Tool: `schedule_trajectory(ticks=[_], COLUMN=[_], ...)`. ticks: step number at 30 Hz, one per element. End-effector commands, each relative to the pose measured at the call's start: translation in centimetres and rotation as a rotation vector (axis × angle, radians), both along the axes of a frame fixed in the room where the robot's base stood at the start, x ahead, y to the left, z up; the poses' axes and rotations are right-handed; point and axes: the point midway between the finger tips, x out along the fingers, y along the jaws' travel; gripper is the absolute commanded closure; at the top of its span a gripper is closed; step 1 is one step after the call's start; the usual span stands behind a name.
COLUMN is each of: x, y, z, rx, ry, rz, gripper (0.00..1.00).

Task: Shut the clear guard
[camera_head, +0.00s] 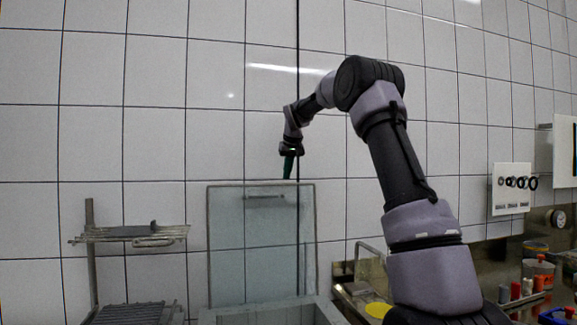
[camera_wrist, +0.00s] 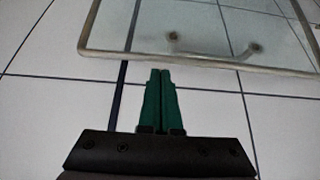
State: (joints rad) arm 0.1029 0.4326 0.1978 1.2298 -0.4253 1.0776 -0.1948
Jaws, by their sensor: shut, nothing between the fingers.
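The clear guard (camera_head: 228,240) stands upright behind a grey box-like base (camera_head: 262,313) in the head view. It is a see-through pane in a thin metal frame, with a bar handle (camera_head: 265,196) near its top edge. My gripper (camera_head: 288,170) is above the guard's top edge, a little right of its middle. In the wrist view the green fingers of my gripper (camera_wrist: 161,76) are together and empty. They point toward the guard's frame edge (camera_wrist: 190,61), and the handle (camera_wrist: 215,47) shows beyond it.
A metal rack (camera_head: 130,234) stands left of the guard. A small metal frame with a yellow disc (camera_head: 377,310) is to the right. Several containers (camera_head: 538,270) stand at the far right, below a wall panel with knobs (camera_head: 511,187). The tiled wall is behind.

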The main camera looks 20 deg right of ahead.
Motion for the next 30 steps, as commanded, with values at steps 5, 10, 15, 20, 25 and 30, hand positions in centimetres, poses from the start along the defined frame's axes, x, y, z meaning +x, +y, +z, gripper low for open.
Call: schedule_trajectory(ticks=[5, 10, 15, 20, 25, 30], x=[1.4, 1.9, 1.9, 1.9, 1.4, -0.2], y=[0.0, 0.1, 0.0, 0.0, 0.0, 0.0], z=[-2.2, -2.9, -3.0, -3.0, -2.9, -2.7], rx=[0.000, 0.000, 0.000, 0.000, 0.000, 0.000], ry=[0.001, -0.001, -0.001, -0.001, -0.010, -0.044], rz=[0.000, 0.000, 0.000, 0.000, 0.000, 0.000], gripper=[1.00, 1.00, 1.00, 1.00, 1.00, 1.00])
